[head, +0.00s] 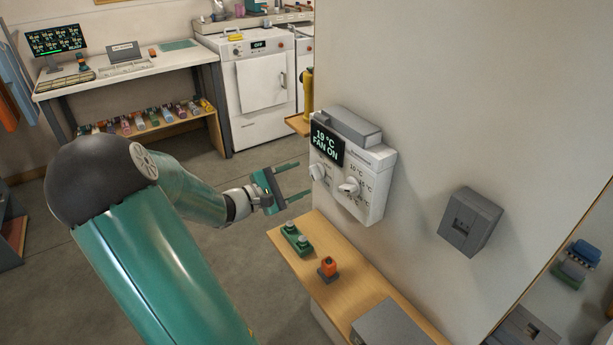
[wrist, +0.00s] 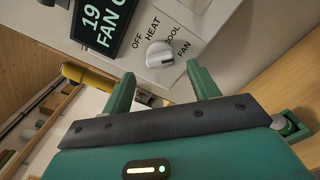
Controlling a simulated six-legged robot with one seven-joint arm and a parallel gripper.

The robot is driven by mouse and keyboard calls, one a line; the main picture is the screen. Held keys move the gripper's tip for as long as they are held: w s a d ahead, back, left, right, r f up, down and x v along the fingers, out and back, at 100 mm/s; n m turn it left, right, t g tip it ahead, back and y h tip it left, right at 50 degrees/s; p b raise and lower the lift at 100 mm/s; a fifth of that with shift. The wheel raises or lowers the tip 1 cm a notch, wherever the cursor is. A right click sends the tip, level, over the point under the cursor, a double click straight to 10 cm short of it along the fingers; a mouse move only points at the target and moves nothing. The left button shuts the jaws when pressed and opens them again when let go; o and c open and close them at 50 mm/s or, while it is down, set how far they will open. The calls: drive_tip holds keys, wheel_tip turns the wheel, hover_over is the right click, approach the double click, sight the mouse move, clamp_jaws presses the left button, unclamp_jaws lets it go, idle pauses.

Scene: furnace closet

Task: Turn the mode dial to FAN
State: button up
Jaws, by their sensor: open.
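The white thermostat box (head: 372,170) is mounted on the wall, with a dark display (head: 326,145) reading 19 °C and FAN ON. Its mode dial (head: 317,171) is the left white knob. In the wrist view the mode dial (wrist: 160,53) has the labels OFF, HEAT, COOL and FAN around it, with FAN on the right. I cannot tell for sure which label the dial points to. My gripper (head: 303,179) is open and empty in front of the dial. In the wrist view my gripper (wrist: 161,74) has its fingertips either side of the dial, apparently short of it.
A second knob (head: 350,187) sits to the right on the same box. Below is a wooden shelf (head: 318,290) with a green two-button block (head: 297,238) and an orange-topped switch (head: 327,267). A grey wall box (head: 470,221) is farther right.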

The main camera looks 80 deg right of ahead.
drive_tip(key=v, duration=0.9)
drive_tip(key=shift+w+a, duration=0.15)
drive_tip(key=shift+a, duration=0.05)
drive_tip(key=w+a+r+t+y, duration=0.1)
drive_tip(key=w+a+t+y, duration=0.25)
drive_tip(key=a, duration=0.65)
drive_tip(key=w+a+r+m+t+y, duration=0.1)
drive_tip(key=w+a+t+y, duration=0.3)
drive_tip(key=a, duration=0.7)
drive_tip(key=w+a+r+t+y, duration=0.1)
drive_tip(key=a+t+y, duration=0.2)
drive_tip(key=a+t, duration=0.5)
drive_tip(key=a+r+t+y, duration=0.1)
drive_tip(key=a+r, duration=0.1)
drive_tip(key=a, duration=0.5)
drive_tip(key=a+r+t+y, duration=0.1)
drive_tip(key=a+r+y, duration=0.1)
drive_tip(key=a, duration=0.5)
drive_tip(key=shift+s+a+r, duration=0.2)
drive_tip(key=shift+s+r, duration=0.3)
drive_tip(key=shift+r, duration=0.05)
drive_tip(key=c, duration=0.5)
drive_tip(key=shift+d, duration=0.15)
drive_tip(key=shift+d, duration=0.1)
